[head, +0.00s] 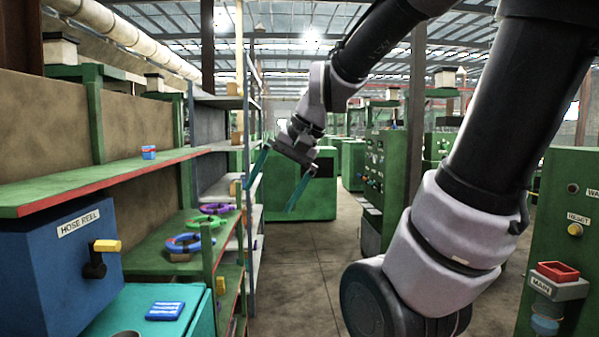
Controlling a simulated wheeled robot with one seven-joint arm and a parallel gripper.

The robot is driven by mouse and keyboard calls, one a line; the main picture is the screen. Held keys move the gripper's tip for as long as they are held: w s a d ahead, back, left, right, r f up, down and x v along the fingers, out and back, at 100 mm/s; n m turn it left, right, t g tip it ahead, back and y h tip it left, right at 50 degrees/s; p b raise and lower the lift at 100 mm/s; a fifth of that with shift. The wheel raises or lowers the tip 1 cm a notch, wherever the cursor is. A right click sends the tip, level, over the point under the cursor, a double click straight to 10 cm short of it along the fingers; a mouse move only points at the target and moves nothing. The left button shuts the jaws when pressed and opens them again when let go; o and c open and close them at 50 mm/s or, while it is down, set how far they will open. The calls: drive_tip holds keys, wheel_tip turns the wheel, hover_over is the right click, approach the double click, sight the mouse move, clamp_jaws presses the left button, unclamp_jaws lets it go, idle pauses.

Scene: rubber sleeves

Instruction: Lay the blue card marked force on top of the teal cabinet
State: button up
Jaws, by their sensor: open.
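A blue card (165,311) with pale markings lies flat on the top of the teal cabinet (196,306) at the lower left. Its lettering is too small to read. My gripper (269,197) is open and empty, with its two teal fingers spread apart and pointing down. It hangs in the air over the aisle, above and to the right of the card and cabinet, well apart from both.
A blue hose reel box (30,275) with a yellow-handled valve (107,246) stands left of the cabinet. A green shelf (100,179) above holds a small blue and red block (148,152). Coloured rings (183,243) lie on a lower shelf. The aisle floor (315,290) is clear.

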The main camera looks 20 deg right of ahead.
drive_tip(key=s+d+r+n+t+h, duration=0.1)
drive_tip(key=s+d+r+t+h, duration=0.1)
drive_tip(key=s+d+r, duration=0.1)
drive_tip(key=shift+d+r+t, duration=0.4)
drive_tip(key=shift+d+r, duration=0.05)
drive_tip(key=shift+d, duration=0.3)
